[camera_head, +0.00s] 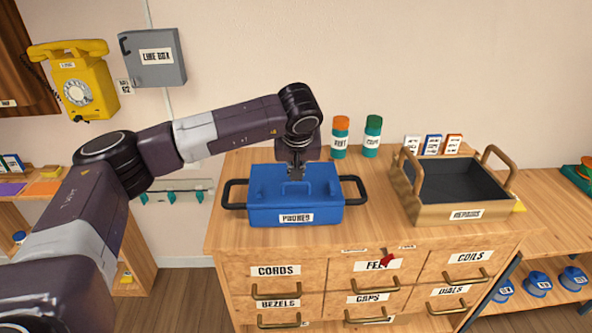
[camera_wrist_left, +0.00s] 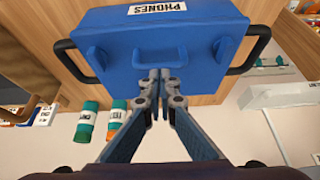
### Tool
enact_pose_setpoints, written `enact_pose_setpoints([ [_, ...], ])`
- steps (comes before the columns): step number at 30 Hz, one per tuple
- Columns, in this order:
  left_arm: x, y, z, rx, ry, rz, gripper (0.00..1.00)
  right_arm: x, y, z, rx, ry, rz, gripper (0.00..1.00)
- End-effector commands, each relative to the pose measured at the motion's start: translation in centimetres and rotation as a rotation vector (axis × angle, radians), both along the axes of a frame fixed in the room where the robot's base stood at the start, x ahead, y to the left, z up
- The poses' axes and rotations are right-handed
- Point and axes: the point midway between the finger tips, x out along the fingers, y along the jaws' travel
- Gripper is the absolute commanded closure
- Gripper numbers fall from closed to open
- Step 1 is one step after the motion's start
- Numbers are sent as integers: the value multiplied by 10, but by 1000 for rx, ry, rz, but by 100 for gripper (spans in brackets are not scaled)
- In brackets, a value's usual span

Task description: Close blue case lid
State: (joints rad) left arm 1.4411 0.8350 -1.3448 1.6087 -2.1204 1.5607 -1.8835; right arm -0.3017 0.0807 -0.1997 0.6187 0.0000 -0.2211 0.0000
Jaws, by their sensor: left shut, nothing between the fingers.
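The blue case (camera_head: 260,211) labelled PHONES stands on the wooden drawer cabinet, with a black handle at each side. Its blue lid (camera_head: 262,182) lies over the top and looks down flat. Nothing is between the fingers. I cannot tell whether they touch the lid. My right gripper is in neither view.
A wooden REPAIRS crate (camera_head: 455,216) stands right of the case. An orange-capped bottle (camera_head: 340,140) and a green-capped bottle (camera_head: 371,138) stand behind, with small cards (camera_head: 433,145) beyond. A yellow phone (camera_head: 77,85) and grey line box (camera_head: 153,57) hang on the wall.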

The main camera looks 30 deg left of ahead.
Motion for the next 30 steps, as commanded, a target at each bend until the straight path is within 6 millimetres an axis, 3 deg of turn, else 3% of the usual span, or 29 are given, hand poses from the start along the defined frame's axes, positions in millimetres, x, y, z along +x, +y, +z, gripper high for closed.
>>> enact_pose_setpoints([
  [20, 0, 0, -4, 1, -1, 0, 100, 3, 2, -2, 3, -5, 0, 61],
  [25, 0, -3, 10, -1, -2, -1, 100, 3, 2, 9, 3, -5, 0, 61],
  [30, -2, -11, 42, 0, -2, 0, 100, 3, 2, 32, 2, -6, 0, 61],
])
